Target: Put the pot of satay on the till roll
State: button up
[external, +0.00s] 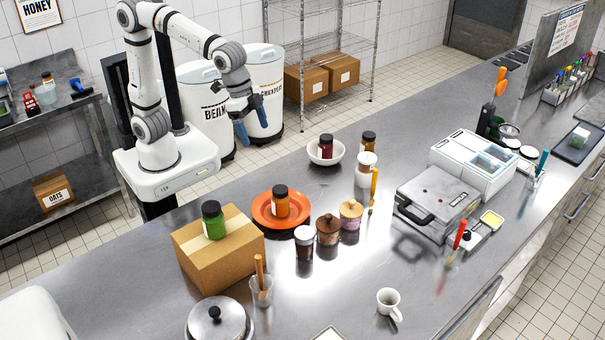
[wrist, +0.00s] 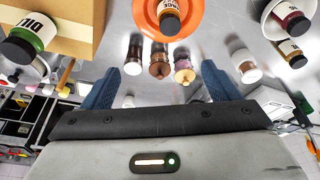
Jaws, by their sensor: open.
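My gripper (external: 250,121) is open and empty, high beyond the far edge of the counter. In the wrist view its blue fingers stand wide apart. Two small lidded pots stand side by side on the counter: a dark brown one (external: 328,231) and a tan and purple one (external: 350,216). Both also show in the wrist view. A dark jar with a white top (external: 304,243) stands beside them. I cannot read which is the satay. I cannot clearly make out the till roll; white discs (external: 528,153) lie near the machine at the right.
An orange plate (external: 259,217) holds an orange jar (external: 281,202). A cardboard box (external: 190,262) carries a green jar (external: 212,220). A white bowl (external: 314,158) holds a red jar (external: 326,146). A white and brown container (external: 366,170) and a grill (external: 440,200) stand farther right.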

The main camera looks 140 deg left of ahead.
jog(key=s+d+f+m, duration=0.2)
jog(key=s+d+f, duration=0.1)
jog(key=s+d, duration=0.4)
jog(key=s+d+f+m+h, duration=0.1)
jog(key=s+d+f+m, duration=0.2)
jog(key=s+d, duration=0.4)
jog(key=s, duration=0.6)
jog(key=shift+d+f, duration=0.3)
jog(key=shift+d, duration=0.1)
